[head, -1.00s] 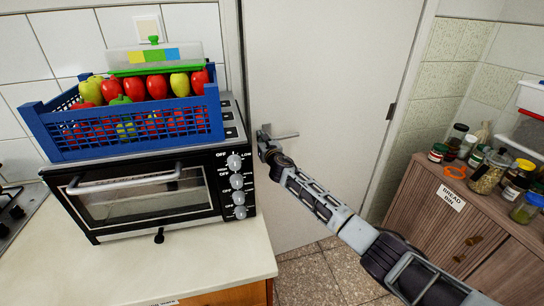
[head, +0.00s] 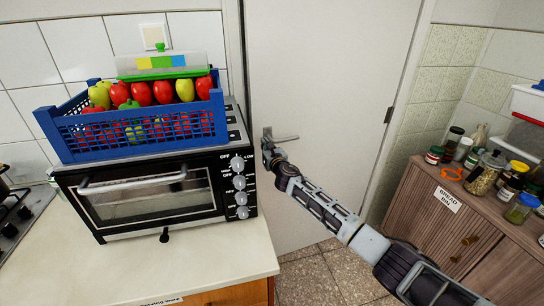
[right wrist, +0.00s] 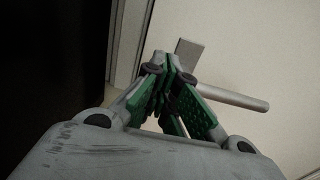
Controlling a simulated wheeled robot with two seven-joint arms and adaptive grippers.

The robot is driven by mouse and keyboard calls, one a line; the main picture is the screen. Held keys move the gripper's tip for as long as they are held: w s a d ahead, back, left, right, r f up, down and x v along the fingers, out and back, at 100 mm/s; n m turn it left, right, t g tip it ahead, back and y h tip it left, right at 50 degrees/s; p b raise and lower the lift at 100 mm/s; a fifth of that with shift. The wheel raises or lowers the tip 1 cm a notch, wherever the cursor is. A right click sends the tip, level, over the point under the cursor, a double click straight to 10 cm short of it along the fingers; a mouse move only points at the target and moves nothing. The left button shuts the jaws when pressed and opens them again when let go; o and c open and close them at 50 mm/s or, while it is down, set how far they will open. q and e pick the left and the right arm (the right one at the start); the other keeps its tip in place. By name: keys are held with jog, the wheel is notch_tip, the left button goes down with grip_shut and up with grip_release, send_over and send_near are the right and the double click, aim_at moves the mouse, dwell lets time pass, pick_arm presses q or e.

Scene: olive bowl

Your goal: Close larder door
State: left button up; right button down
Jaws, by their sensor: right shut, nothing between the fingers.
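The larder door (head: 325,80) is a plain white door behind the oven and cabinet. It stands about in line with its frame in the head view; whether it is fully shut I cannot tell. Its metal lever handle (head: 285,138) is near the left edge. My right gripper (head: 267,148) is shut and empty, right beside the handle's left end. In the right wrist view its green-padded fingers (right wrist: 170,68) overlap the handle (right wrist: 240,97), with the door (right wrist: 285,50) behind. Contact is not clear. My left gripper is not in view.
A wooden bread bin cabinet (head: 425,210) with jars stands at right. Tiled floor (head: 310,270) shows between them.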

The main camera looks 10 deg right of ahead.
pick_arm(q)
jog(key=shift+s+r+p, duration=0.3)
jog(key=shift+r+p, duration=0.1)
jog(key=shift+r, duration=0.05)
pick_arm(e)
jog(key=v, duration=0.8)
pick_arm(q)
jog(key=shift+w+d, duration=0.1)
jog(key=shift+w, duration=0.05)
